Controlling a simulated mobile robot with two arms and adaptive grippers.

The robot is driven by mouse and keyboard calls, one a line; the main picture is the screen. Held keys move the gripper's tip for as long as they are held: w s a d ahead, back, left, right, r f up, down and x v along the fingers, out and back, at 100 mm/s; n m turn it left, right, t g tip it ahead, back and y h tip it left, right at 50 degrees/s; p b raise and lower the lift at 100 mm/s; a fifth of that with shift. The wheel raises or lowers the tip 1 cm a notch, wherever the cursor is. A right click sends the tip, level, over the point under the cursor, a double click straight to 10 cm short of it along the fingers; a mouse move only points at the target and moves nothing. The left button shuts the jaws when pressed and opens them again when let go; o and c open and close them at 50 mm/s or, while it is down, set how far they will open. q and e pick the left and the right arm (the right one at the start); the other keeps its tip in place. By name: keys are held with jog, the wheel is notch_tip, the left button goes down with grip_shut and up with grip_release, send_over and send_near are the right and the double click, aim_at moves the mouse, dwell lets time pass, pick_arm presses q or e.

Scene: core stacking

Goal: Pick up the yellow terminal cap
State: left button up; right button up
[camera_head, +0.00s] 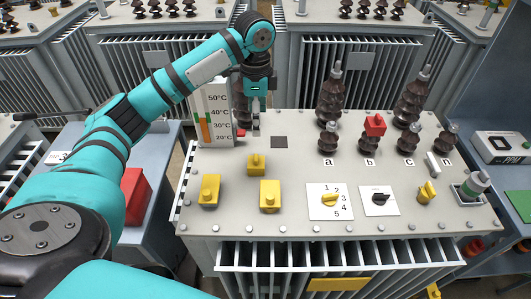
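Several yellow caps stand on the grey top of the transformer cabinet: one at the left (209,191), one at the back (256,165) and one at the front (270,195). My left gripper (256,122) points down above the cabinet's back left area, beside the thermometer panel, behind the yellow caps and apart from them. Its fingers look small and close together; I cannot tell whether they are open or shut. No cap shows in it. My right gripper is not in view.
A thermometer panel (214,112) stands at the left edge. Two dial plates (318,208) (379,209) lie in front.

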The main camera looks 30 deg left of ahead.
pick_arm(q)
jog(key=p, duration=0.1)
send_over(257, 157)
jog(key=f, duration=0.8)
jog(key=shift+w+a, duration=0.1)
jog(key=shift+a, duration=0.2)
jog(key=f, duration=0.2)
jog(key=shift+w+f+p, duration=0.2)
jog(key=shift+f+p, duration=0.1)
jog(key=shift+f, duration=0.5)
jog(key=shift+s+d+f+p, duration=0.1)
jog(key=shift+s+f+p, duration=0.1)
jog(key=shift+f+p, duration=0.15)
notch_tip(257, 157, down, 4)
jog(key=shift+s+d+r+p, duration=0.1)
jog(key=shift+r+p, duration=0.05)
jog(key=shift+p, duration=0.3)
jog(key=shift+f, duration=0.3)
jog(key=c, duration=1.1)
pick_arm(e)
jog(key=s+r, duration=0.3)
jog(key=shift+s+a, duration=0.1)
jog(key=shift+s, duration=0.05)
